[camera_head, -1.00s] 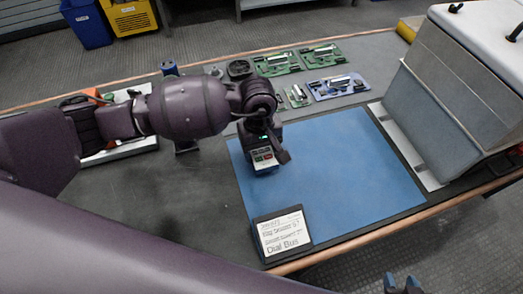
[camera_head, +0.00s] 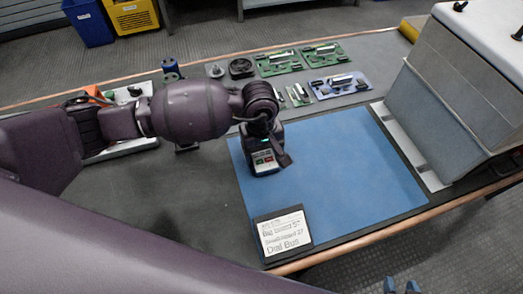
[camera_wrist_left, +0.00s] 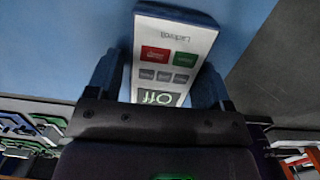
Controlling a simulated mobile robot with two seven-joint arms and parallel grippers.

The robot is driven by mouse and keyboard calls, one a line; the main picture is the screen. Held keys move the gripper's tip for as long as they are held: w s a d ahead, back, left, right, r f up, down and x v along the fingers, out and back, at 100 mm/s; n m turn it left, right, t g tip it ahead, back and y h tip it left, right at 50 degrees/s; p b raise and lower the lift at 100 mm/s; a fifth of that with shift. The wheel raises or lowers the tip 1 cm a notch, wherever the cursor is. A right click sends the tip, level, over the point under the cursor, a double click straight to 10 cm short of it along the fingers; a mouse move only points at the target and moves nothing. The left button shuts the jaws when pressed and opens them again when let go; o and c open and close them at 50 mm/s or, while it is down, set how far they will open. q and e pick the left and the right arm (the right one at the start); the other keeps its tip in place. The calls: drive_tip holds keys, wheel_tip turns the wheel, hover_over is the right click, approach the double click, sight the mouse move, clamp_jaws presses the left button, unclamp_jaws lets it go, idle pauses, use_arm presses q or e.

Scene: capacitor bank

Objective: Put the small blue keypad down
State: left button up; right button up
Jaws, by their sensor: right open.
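The small keypad (camera_head: 264,160) has a pale face with red, green and grey buttons, a lit display and a blue edge. It is at the left part of the blue mat (camera_head: 340,165); I cannot tell whether it rests on the mat or hangs just above. My left gripper (camera_wrist_left: 165,85) has one finger on each side of the keypad, close against its edges, and appears to hold it. The keypad also fills the middle of the left wrist view (camera_wrist_left: 172,50). My right gripper (camera_head: 402,287) shows only its blue fingertips at the bottom edge, apart and empty.
A label card (camera_head: 284,234) lies at the mat's front left corner. Several circuit boards (camera_head: 278,62) lie behind the mat. A large grey case (camera_head: 450,90) stands at the right. The mat's middle and right are clear.

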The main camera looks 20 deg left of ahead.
sight(260, 153)
use_arm(q)
drive_tip(key=shift+o, duration=1.1)
drive_tip(key=shift+s+a+f, duration=0.1)
drive_tip(key=shift+s+f, duration=0.2)
drive_tip(key=shift+f, duration=0.6)
use_arm(e)
drive_tip(key=shift+d+f, duration=0.1)
drive_tip(key=shift+f, duration=0.2)
use_arm(q)
drive_tip(key=shift+a, duration=0.1)
drive_tip(key=shift+r, duration=0.2)
drive_tip(key=r, duration=0.2)
drive_tip(key=r+p, duration=0.1)
drive_tip(key=r, duration=0.3)
drive_tip(key=shift+w+a, duration=0.3)
drive_tip(key=shift+w, duration=0.1)
wheel_tip(260, 153, up, 8)
drive_tip(key=p, duration=0.1)
drive_tip(key=shift+w+f, duration=0.2)
drive_tip(key=shift+w, duration=0.2)
use_arm(e)
drive_tip(key=shift+w+a+r, duration=0.1)
drive_tip(key=shift+a+r, duration=0.05)
drive_tip(key=shift+r, duration=0.45)
drive_tip(key=shift+w+a+r, duration=0.1)
drive_tip(key=shift+r, duration=0.5)
